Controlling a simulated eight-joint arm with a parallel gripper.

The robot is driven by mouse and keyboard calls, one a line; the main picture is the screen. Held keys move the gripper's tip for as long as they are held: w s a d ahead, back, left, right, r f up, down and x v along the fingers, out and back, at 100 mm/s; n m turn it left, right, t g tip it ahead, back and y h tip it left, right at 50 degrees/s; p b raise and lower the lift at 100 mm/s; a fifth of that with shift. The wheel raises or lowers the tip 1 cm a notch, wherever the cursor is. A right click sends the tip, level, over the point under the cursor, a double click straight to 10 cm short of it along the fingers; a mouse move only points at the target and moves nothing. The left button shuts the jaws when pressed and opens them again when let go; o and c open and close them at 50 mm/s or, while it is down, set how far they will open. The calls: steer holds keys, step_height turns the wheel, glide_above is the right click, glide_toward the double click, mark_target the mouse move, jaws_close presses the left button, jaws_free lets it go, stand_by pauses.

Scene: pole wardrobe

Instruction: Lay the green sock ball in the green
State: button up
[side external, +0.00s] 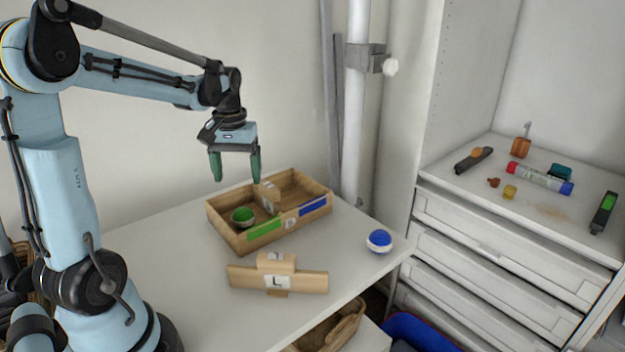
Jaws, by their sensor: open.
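The green sock ball (242,216), green with a pale band, lies in the left compartment of the wooden tray (228,236). That compartment has a green label (264,232) on its front wall. The right compartment has a blue label (312,205) and looks empty in the part I can see. A blue and white sock ball (379,241) lies on the table to the right of the tray. My gripper (235,178) is open and empty, above the tray's left compartment, fingers pointing down and apart from the green ball.
A wooden block piece marked L (277,280) lies in front of the tray. A pole (355,110) with a clamp stands behind the table. On the right, a white drawer cabinet (500,245) carries several small items, including a red and blue tube (538,178). The table's left part is clear.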

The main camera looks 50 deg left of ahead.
steer(key=s+d+r+m+t, duration=0.1)
steer(key=d+m+t, duration=0.6)
steer(key=d, duration=1.3)
steer(key=shift+s+m, duration=0.7)
steer(key=shift+m, duration=0.3)
